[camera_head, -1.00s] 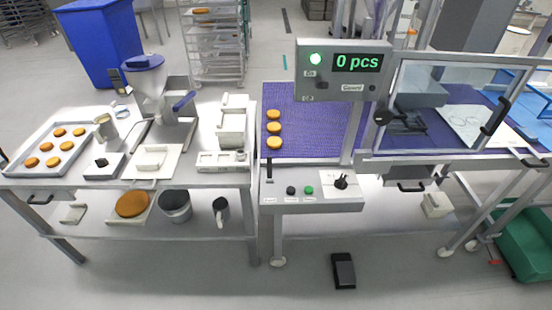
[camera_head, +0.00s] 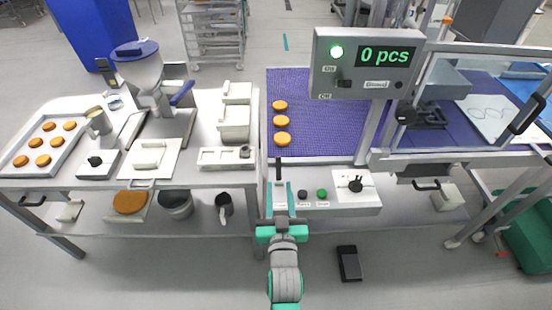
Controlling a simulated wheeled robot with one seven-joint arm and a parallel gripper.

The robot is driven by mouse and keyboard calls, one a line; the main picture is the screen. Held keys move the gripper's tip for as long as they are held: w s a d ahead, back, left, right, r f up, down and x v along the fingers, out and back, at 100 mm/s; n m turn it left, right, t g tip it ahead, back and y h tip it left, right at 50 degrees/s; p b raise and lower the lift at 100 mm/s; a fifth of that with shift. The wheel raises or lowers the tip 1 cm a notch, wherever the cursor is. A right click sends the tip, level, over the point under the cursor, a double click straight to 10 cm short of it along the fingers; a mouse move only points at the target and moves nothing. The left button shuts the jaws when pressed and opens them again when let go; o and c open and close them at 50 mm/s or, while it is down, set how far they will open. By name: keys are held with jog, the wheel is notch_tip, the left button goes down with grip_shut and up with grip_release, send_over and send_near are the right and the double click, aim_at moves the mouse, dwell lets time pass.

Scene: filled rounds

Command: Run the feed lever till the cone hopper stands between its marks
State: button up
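The cone hopper (camera_head: 140,72) is a pale funnel with a blue top on a grey stand, on the left table. Its marks and fill level are too small to make out. A black upright lever (camera_head: 278,168) stands at the left end of the control panel; its label is too small to read, so I cannot tell if it is the feed lever. A blue-handled part (camera_head: 182,93) sits right of the hopper. My gripper (camera_head: 280,190) is at the panel's left end, just below the black lever in the picture. Whether its fingers touch the lever or are open is unclear.
The panel (camera_head: 340,203) also has a black button, a green button and a black knob (camera_head: 355,185). The display (camera_head: 388,55) above reads 0 pcs with a green lamp. Three round patties lie on the purple belt (camera_head: 325,125). A black pedal (camera_head: 349,263) lies on the floor.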

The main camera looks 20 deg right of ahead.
aim_at(279, 165)
jog(key=x, duration=1)
jog(key=shift+d+r, duration=0.1)
jog(key=shift+d, duration=0.1)
jog(key=shift+w, duration=0.55)
jog(key=shift+a, duration=0.1)
jog(key=shift+s, duration=0.1)
grip_shut()
